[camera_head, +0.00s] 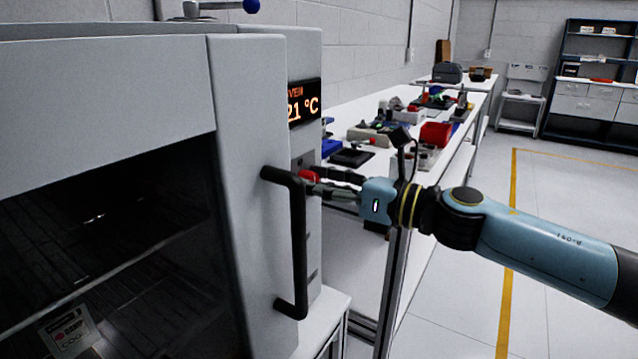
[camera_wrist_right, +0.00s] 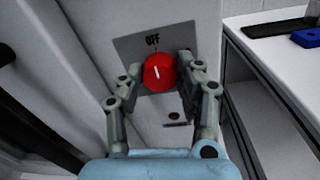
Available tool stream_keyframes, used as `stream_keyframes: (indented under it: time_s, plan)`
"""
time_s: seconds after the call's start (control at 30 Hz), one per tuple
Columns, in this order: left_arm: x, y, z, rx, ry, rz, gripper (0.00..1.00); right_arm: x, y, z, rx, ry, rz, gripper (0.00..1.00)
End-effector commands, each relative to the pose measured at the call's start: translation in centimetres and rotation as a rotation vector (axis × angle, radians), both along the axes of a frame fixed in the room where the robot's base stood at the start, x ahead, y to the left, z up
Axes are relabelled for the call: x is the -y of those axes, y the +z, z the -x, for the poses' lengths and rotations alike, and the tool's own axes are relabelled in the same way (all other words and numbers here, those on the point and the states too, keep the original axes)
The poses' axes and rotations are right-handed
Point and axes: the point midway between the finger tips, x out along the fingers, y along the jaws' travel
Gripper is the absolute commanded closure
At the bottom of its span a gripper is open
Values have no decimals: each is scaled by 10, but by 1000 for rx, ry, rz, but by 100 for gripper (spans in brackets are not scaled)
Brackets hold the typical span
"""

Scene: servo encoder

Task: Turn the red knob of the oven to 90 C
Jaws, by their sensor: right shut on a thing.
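The grey oven (camera_head: 245,120) fills the left of the head view, with its glass-windowed door showing wire racks inside. Its display (camera_head: 304,103) reads "21 °C" in orange, with the left part of the panel cut off. The red knob (camera_head: 309,176) is on the oven's front side panel, partly covered by my right gripper (camera_head: 318,182). In the right wrist view the red knob (camera_wrist_right: 159,72) sits under the "OFF" label, its white mark close to upright with a slight tilt. My right gripper (camera_wrist_right: 159,75) has a finger on each side of the knob and is shut on it. My left gripper is not in view.
The black door handle (camera_head: 297,245) stands out just left of the knob, close to my right fingers. A white workbench (camera_head: 345,235) with several tools and boxes, including a red bin (camera_head: 436,134), runs behind. The floor to the right is open, with a yellow line (camera_head: 508,270).

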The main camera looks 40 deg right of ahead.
Motion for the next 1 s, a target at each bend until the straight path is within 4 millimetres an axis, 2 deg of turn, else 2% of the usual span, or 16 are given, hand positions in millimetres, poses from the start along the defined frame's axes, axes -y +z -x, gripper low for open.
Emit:
stream_keyframes:
  time_s: [0.13,0.37,1.0]
  plan:
    - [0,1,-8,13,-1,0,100,0,0,0,-3,0,-9,97]
    - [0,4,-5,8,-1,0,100,0,1,0,-34,-1,-82,97]
    - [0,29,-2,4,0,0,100,1,1,-1,-249,-2,-602,97]
